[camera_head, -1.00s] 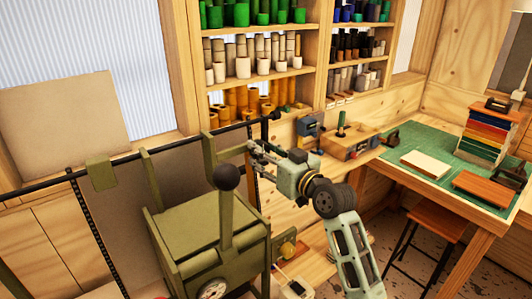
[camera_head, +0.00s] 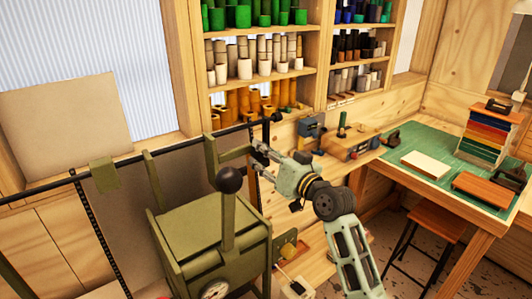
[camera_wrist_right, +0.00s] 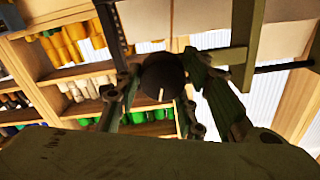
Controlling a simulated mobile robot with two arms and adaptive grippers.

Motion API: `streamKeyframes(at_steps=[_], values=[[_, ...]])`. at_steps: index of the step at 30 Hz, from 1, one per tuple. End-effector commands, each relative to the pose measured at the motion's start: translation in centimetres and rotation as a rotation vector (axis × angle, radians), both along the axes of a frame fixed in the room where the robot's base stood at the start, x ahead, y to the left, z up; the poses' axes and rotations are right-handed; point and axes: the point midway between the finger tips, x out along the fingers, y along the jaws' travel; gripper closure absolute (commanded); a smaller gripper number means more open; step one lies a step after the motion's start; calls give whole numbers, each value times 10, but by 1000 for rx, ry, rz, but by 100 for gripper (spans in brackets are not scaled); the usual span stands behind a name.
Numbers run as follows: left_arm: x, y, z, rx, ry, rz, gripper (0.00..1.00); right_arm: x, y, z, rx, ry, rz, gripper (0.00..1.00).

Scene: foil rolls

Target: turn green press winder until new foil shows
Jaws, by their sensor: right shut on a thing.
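The green press (camera_head: 212,235) stands at lower centre in the head view, with an upright lever topped by a dark ball (camera_head: 229,179). My right gripper (camera_head: 258,157) is behind and right of that lever, by the green arms at the press's back right. In the right wrist view my gripper (camera_wrist_right: 160,92) is closed around a dark round knob (camera_wrist_right: 162,76), seemingly the winder's handle. Which part carries this knob is hidden in the head view. No foil can be made out clearly. My left gripper is not in view.
Shelves of rolls (camera_head: 262,70) stand along the back wall. A bench with a green mat (camera_head: 402,182) and a stool (camera_head: 434,218) are at right.

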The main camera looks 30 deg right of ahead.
Motion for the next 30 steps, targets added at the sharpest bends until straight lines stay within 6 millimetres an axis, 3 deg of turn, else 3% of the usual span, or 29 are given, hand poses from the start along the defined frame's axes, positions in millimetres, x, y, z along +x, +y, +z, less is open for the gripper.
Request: streamKeyframes(at_steps=[30], values=[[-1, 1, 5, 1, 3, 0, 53, -1, 3, -9, 959, 143, -5, 90]])
